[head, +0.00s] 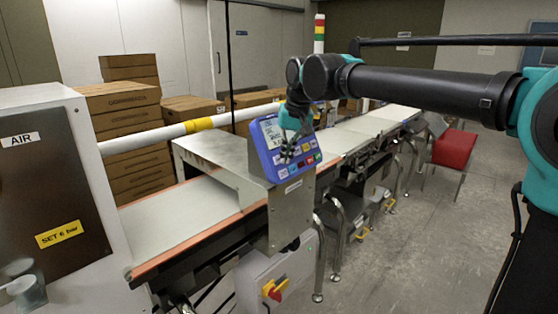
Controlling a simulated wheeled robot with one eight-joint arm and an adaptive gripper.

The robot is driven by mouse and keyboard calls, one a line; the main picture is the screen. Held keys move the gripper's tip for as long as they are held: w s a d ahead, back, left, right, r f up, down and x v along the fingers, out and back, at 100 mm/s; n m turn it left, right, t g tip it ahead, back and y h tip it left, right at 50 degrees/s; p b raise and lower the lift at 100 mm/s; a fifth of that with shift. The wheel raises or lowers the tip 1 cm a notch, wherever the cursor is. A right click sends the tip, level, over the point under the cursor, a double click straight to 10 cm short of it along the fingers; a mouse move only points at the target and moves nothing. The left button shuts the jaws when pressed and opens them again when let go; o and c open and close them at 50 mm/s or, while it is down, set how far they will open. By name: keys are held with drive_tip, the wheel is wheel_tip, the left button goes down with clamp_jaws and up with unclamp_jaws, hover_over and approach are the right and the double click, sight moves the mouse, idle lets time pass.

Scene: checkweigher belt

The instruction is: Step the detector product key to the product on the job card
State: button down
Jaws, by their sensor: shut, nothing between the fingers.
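The detector panel (268,165) is a blue unit, tilted back, on the front of the metal detector hood (215,150). Its small pale screen (270,132) shows text too small to read. Rows of small coloured keys (312,160) lie below the screen; their labels cannot be read. My gripper (287,156) is in front of the panel, fingers shut and empty, pointing down at the key area. It covers part of the screen's right side and some keys. I cannot tell whether the fingertips touch a key. No job card can be made out.
A pale conveyor belt (170,218) runs through the hood and away to the right. A white cabinet (60,150) stands at the left. A red-and-yellow switch (272,290) is below the panel.

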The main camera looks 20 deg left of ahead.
drive_tip(key=shift+d+r, duration=0.1)
drive_tip(key=shift+d, duration=0.05)
drive_tip(key=shift+s+d+r, duration=0.3)
drive_tip(key=shift+d+r, duration=0.05)
drive_tip(key=shift+d, duration=0.35)
drive_tip(key=shift+s+d+r, duration=0.3)
drive_tip(key=shift+d+r, duration=0.1)
drive_tip(key=shift+d, duration=0.25)
drive_tip(key=shift+s+d+r, duration=0.3)
drive_tip(key=shift+d+r, duration=0.05)
drive_tip(key=shift+d, duration=0.35)
drive_tip(key=d+r, duration=0.1)
drive_tip(key=s+d, duration=0.1)
drive_tip(key=d, duration=0.1)
drive_tip(key=s+d+r, duration=0.1)
drive_tip(key=d, duration=0.1)
drive_tip(key=shift+r, duration=0.35)
idle(0.7)
